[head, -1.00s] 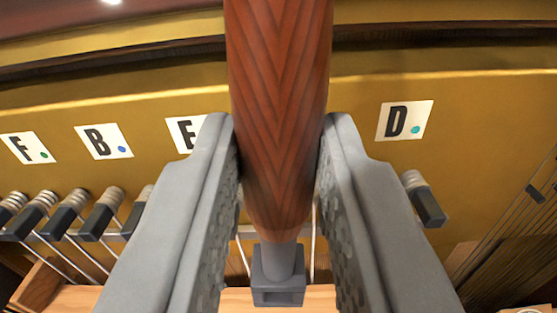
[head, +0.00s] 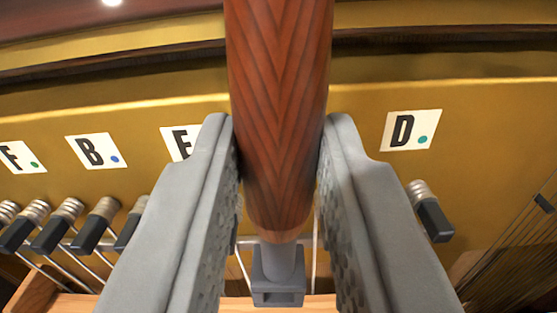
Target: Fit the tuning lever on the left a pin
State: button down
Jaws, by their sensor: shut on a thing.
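My gripper (head: 279,190) is shut on the wooden handle of the tuning lever (head: 279,110). The handle is reddish brown with a chevron grain and stands between the two grey jaws. The lever's grey square socket head (head: 278,285) points down below the handle. Several tuning pins with dark heads and coiled wire stand in a row at the left, one of them a pin (head: 93,229). A single pin (head: 432,215) stands at the right under the D label. Any pin behind the lever and jaws is hidden. I cannot see the socket touching a pin.
A gold plate carries labels F (head: 20,157), B (head: 98,150), E (head: 181,140) partly covered by my jaw, and D (head: 410,130), each of F, B and D with a coloured dot. Strings (head: 515,245) run at the lower right. Wood (head: 60,303) shows at the bottom.

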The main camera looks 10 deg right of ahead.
jog(key=shift+x, duration=1.3)
dwell(0.4)
jog(key=shift+c, duration=2.2)
grip_release()
jog(key=v, duration=0.9)
